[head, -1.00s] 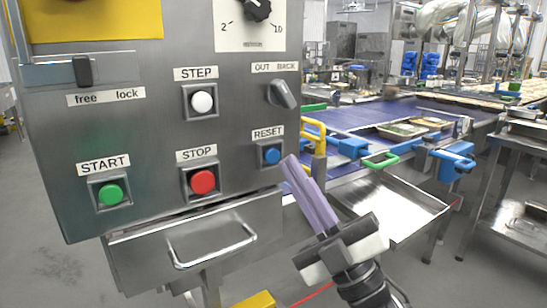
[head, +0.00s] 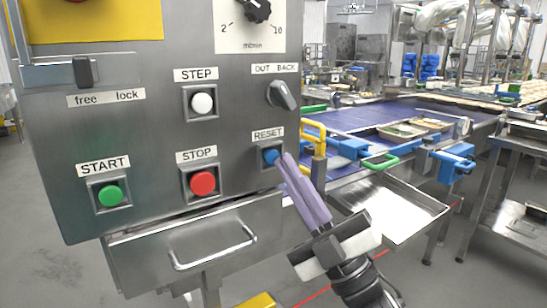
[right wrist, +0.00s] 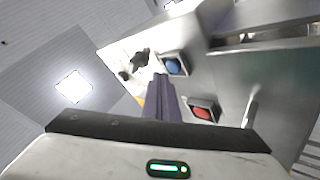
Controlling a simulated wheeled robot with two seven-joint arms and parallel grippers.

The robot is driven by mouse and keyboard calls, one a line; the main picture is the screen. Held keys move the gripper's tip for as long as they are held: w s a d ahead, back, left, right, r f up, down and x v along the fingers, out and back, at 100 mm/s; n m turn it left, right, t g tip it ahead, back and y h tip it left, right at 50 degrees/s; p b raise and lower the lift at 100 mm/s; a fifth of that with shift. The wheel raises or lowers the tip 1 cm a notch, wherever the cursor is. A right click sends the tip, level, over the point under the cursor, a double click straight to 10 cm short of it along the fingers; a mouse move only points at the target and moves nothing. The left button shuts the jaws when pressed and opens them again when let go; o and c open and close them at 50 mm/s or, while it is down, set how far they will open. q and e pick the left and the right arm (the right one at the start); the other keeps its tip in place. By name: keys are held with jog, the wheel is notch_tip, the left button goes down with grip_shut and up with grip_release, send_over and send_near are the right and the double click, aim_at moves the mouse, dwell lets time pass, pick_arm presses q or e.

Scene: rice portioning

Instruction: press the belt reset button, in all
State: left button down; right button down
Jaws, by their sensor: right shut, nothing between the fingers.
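The blue reset button (head: 270,156) sits in a square metal frame under the RESET label (head: 268,133), at the lower right of the grey control panel (head: 140,130). My right gripper (head: 282,160) is shut and empty, its purple fingers pointing up and left. In the head view its tips overlap the right side of the blue button; I cannot tell whether they touch it. In the right wrist view the blue button (right wrist: 173,65) shows just right of the fingertips (right wrist: 157,78). My left gripper is not in view.
The red STOP button (head: 203,183) is left of the reset button, and the green START button (head: 110,195) farther left. The OUT/BACK knob (head: 283,95) is above. A drawer handle (head: 213,250) juts out below. A yellow rail (head: 318,140) and blue belt (head: 370,115) lie to the right.

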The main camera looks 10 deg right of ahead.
dwell(1.2)
jog(key=shift+w, duration=0.2)
jog(key=shift+w+a, duration=0.15)
jog(key=shift+w, duration=0.1)
jog(key=shift+w+a, duration=0.15)
jog(key=shift+w, duration=0.25)
dwell(0.7)
jog(key=shift+s, duration=0.1)
jog(key=shift+s+d, duration=0.3)
jog(key=shift+s, duration=0.45)
jog(key=shift+s+d+p, duration=0.15)
jog(key=shift+s+d, duration=0.15)
jog(key=shift+s, duration=0.5)
jog(key=shift+s+d+p, duration=0.15)
jog(key=shift+s+d, duration=0.1)
jog(key=shift+s, duration=0.5)
jog(key=shift+s+d+p, duration=0.15)
jog(key=shift+s+d, duration=0.15)
jog(key=shift+s, duration=0.5)
